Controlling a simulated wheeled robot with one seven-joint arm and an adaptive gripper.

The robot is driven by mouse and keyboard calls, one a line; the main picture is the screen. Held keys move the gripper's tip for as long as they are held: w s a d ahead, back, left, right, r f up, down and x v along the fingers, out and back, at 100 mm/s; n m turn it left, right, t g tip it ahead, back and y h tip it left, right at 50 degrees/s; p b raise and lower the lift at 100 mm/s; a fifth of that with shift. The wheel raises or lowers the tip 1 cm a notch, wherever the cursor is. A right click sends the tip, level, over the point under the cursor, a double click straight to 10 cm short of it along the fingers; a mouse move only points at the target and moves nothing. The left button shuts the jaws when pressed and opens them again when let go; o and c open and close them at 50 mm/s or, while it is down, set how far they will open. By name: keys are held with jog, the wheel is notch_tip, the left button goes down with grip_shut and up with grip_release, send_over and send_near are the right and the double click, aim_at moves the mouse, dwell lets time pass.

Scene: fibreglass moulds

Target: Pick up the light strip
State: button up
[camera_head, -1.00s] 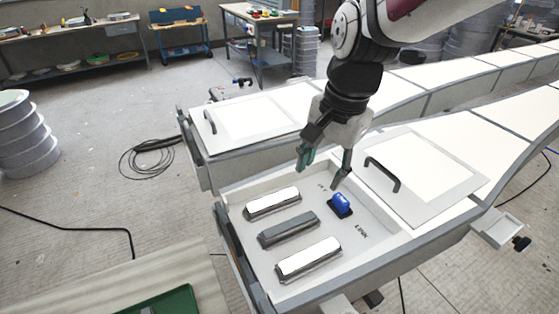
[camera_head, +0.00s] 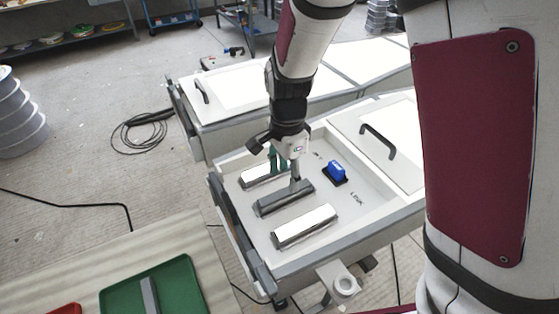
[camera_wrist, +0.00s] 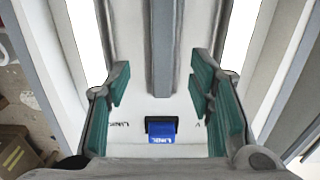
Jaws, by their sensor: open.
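Three strips lie side by side in the open shallow bay of a white mould. The middle strip (camera_head: 285,198) is grey and unlit; the far strip (camera_head: 262,175) and near strip (camera_head: 305,226) glow white. My gripper (camera_head: 285,172) is open and empty, pointing down over the far end of the middle strip. In the wrist view the dark middle strip (camera_wrist: 162,45) runs between the lines of my two green-padded fingers (camera_wrist: 158,90), with a bright strip outside each. Whether the fingertips are above or beside the strip's sides is unclear.
A blue switch (camera_head: 336,170) on a black base sits in the bay beside the strips. A raised panel with a black handle (camera_head: 378,141) lies right of it. A green tray (camera_head: 185,285) with a grey bar (camera_head: 150,296) stands at the lower left.

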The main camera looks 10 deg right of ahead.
aim_at(285, 192)
jog(key=shift+w+f, duration=0.2)
jog(key=shift+f, duration=2.95)
grip_shut()
